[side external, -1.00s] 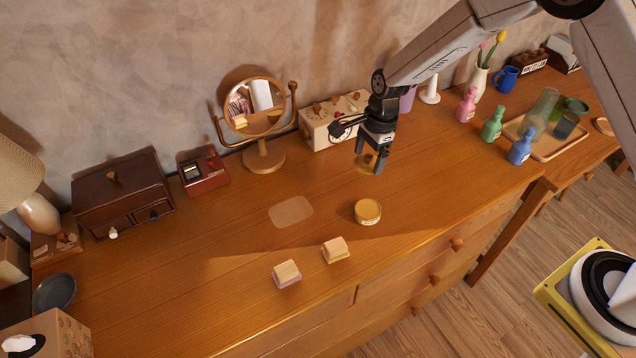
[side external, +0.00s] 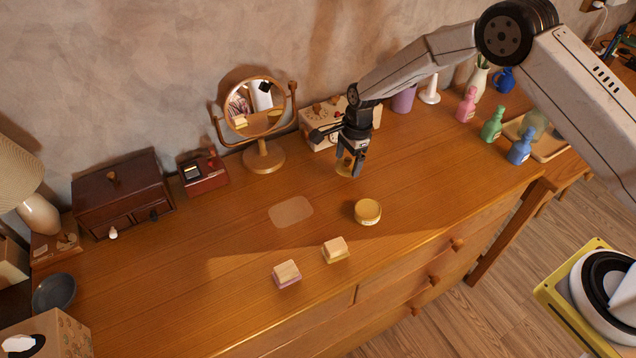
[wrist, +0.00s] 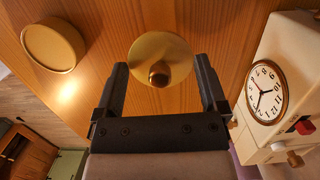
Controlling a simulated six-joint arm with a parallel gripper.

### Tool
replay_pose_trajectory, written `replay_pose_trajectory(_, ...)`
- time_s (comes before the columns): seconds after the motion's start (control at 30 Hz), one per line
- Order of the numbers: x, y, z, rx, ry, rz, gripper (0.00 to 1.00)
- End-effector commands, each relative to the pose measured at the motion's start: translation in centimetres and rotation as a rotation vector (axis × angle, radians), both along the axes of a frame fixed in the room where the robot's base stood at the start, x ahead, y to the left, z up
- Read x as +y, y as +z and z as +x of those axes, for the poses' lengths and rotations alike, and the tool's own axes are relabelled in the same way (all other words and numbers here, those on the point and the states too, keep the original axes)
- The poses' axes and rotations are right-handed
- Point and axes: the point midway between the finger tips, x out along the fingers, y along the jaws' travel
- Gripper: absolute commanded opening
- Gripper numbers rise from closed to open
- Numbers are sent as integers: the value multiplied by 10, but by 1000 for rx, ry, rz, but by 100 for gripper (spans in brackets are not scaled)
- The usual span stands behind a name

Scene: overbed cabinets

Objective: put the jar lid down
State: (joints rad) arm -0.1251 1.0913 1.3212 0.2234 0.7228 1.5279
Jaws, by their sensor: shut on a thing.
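My gripper (side external: 351,171) is shut on the jar lid (side external: 345,164) and holds it above the dresser top. In the wrist view the lid (wrist: 160,52) is a round, pale gold disc with a brown knob, between the two fingers of my gripper (wrist: 161,72). A round yellow, jar-like tub (side external: 367,212) stands on the dresser, in front of and a little right of my gripper in the side view. It also shows at upper left in the wrist view (wrist: 53,46). A pale flat patch (side external: 291,212) lies on the wood, left of the tub.
A white clock box (side external: 318,128) stands close behind my gripper. A round mirror (side external: 263,155) on a stand is to the left. Two small blocks (side external: 287,274) (side external: 335,250) lie near the front. Coloured bottles (side external: 491,125) stand at right. The wood around the patch is clear.

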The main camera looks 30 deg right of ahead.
Motion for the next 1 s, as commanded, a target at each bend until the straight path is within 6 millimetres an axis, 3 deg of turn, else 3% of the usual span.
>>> replay_pose_trajectory(0.2,1,-7,5,1,0,0,36)
replay_pose_trajectory(0.5,1,-35,5,1,-1,0,36)
replay_pose_trajectory(0.97,1,-39,5,-1,-1,0,36)
replay_pose_trajectory(1.0,1,-40,5,-1,-1,0,95)
